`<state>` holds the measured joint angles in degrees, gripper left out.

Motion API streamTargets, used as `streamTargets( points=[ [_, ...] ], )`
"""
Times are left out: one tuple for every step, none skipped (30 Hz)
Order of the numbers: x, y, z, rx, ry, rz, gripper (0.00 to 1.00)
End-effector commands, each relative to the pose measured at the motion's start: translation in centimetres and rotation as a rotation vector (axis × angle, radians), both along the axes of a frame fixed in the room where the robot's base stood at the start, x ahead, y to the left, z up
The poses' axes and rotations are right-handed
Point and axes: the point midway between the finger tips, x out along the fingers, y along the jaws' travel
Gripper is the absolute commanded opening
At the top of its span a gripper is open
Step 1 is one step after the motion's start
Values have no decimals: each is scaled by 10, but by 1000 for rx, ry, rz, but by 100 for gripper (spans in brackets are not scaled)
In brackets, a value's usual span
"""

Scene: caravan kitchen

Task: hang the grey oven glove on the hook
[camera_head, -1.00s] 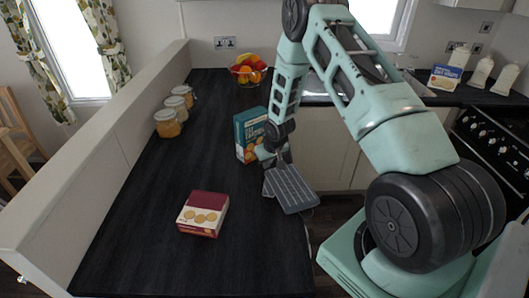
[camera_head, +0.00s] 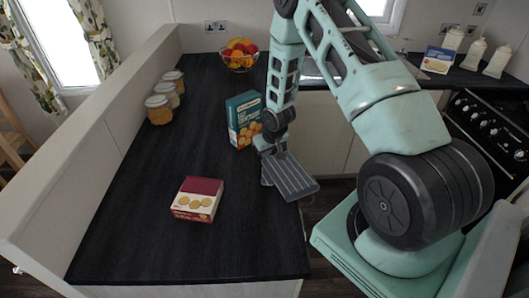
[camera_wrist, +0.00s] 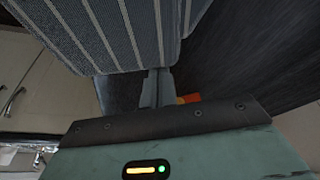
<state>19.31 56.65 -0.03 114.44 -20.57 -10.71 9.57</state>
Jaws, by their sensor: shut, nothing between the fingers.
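The grey oven glove (camera_head: 289,177) has pale stripes and lies tilted at the right edge of the dark counter, partly out past it. My gripper (camera_head: 274,150) is right at its upper end. In the wrist view the glove (camera_wrist: 110,30) fills the upper middle, just beyond my gripper (camera_wrist: 157,88). The fingers are shut together and hold nothing; whether they touch the glove I cannot tell. No hook shows in either view.
A teal box (camera_head: 243,118) stands close behind my gripper. A red and cream box (camera_head: 198,199) lies nearer on the dark counter (camera_head: 140,240). Jars (camera_head: 159,110) stand along the left wall, and a fruit bowl (camera_head: 238,55) at the back. The counter's front part is clear.

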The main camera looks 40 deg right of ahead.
Motion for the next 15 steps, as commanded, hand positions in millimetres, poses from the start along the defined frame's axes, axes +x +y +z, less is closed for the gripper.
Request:
streamTargets(
  points=[
    [0, 0, 0, 0, 0, 0, 0],
    [0, 0, 0, 0, 0, 0, 0],
    [0, 0, 0, 0, 0, 0, 0],
    [0, 0, 1, 0, 0, 0, 0],
    [0, 0, 1, 0, 0, 0, 0],
    [-1, 0, 3, 0, 0, 0, 0],
    [-1, 0, 5, 0, 0, -1, 0],
    [-2, 0, 7, 0, -1, -1, 0],
    [-3, 0, 11, -1, -2, -1, 0],
    [-4, 0, 14, -1, -2, -1, 0],
    [-6, 0, 18, -1, -3, -2, 0],
    [-7, 0, 24, -1, -4, -1, 0],
    [-9, 1, 28, -1, -4, -1, 0],
    [-11, 1, 33, -1, -4, -1, 0],
    [-13, 1, 41, 0, -5, -1, 0]
  ],
)
